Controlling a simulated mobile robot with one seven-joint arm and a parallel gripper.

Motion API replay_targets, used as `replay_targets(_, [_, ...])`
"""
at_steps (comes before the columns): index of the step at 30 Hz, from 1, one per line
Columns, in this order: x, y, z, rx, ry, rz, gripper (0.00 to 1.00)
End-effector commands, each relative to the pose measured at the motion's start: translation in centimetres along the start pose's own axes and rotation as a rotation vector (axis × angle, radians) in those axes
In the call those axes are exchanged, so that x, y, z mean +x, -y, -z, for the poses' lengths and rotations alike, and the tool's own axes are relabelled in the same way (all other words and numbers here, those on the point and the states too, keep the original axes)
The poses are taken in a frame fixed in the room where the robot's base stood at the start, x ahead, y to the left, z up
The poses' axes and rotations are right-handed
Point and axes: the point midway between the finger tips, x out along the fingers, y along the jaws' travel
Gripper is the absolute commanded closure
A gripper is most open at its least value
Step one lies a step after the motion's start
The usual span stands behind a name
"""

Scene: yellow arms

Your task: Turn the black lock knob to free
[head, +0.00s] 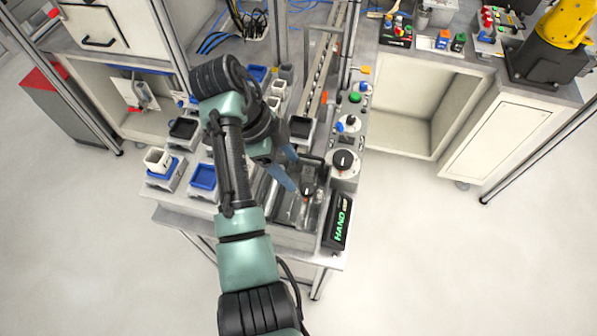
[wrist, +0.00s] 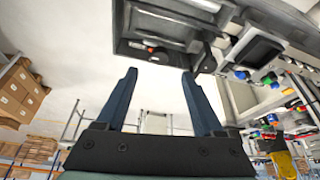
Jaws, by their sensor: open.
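A black knob (head: 344,160) sits on a round white dial on the grey control panel, right of my gripper in the head view. A smaller black knob (head: 351,122) is higher on the same panel. I cannot tell from a label which is the lock knob. A dark fixture (head: 308,188) with an orange spot lies just right of my fingers. My gripper (head: 296,173) has two blue fingers, spread apart with nothing between them. In the wrist view my gripper (wrist: 160,72) points toward the underside of dark equipment, and no knob is clearly made out there.
A black display (head: 337,222) reading HAND stands at the bench's front right corner. A green button (head: 355,97) is higher on the panel. A yellow robot arm (head: 568,25) is at top right. Open floor lies in front.

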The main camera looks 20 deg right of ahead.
Motion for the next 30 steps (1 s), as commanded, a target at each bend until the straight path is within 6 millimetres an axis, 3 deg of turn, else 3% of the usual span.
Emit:
replay_targets(1, [-1.9,0.0,0.1,-0.003,0.003,0.002,0.31])
replay_targets(3, [-3.0,0.0,0.1,-0.003,0.003,0.002,0.31])
replay_targets(9, [-5.0,0.0,0.1,-0.001,0.002,0.001,0.31])
replay_targets(30, [-5.2,0.0,0.0,0.000,0.000,0.000,0.31])
